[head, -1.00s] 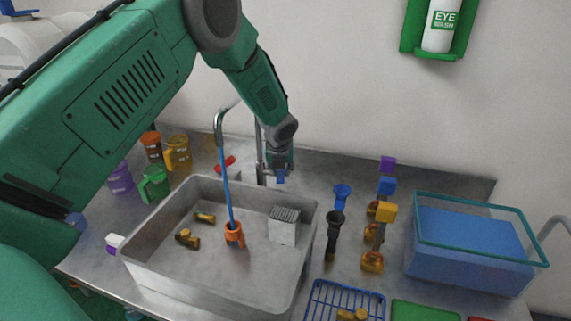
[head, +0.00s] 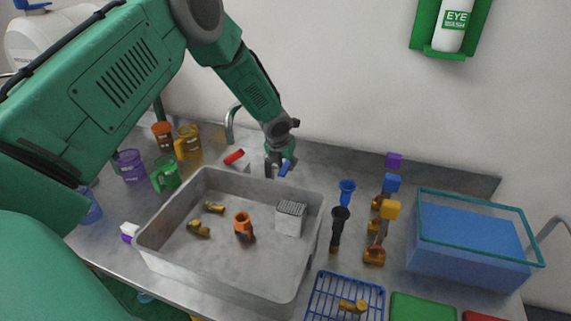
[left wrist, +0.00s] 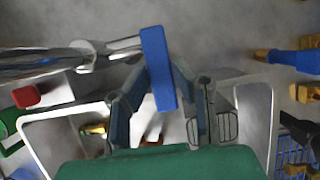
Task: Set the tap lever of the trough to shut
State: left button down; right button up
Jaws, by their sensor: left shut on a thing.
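The grey trough (head: 215,283) stands on the metal bench. Its curved metal tap (head: 230,124) rises behind the back rim, and no stream shows below the spout. The tap lever (head: 286,168) is a blue bar behind the trough's back rim. It also shows in the left wrist view (left wrist: 158,70), between the fingers and slightly tilted. My left gripper (head: 277,166) is shut on the lever; its fingers (left wrist: 163,92) show on both sides of it. My right gripper is out of view.
Inside the trough are a grey block (head: 289,222) and small brass fittings (head: 199,229). Coloured jugs (head: 167,176) stand on the left. Black and blue funnel-topped pieces (head: 339,225), valves (head: 375,250), a blue rack (head: 345,300) and a blue bin (head: 468,255) are on the right.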

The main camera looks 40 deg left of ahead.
pick_arm(q)
jog(key=c, duration=1.4)
grip_release()
jog(key=shift+s+f, duration=0.1)
jog(key=shift+f, duration=0.15)
jog(key=shift+o, duration=0.2)
jog(key=shift+w+a+f, duration=0.1)
jog(key=shift+w+a, duration=0.05)
jog(key=shift+w, duration=0.15)
jog(key=v, duration=1.1)
jog(key=shift+r, duration=0.4)
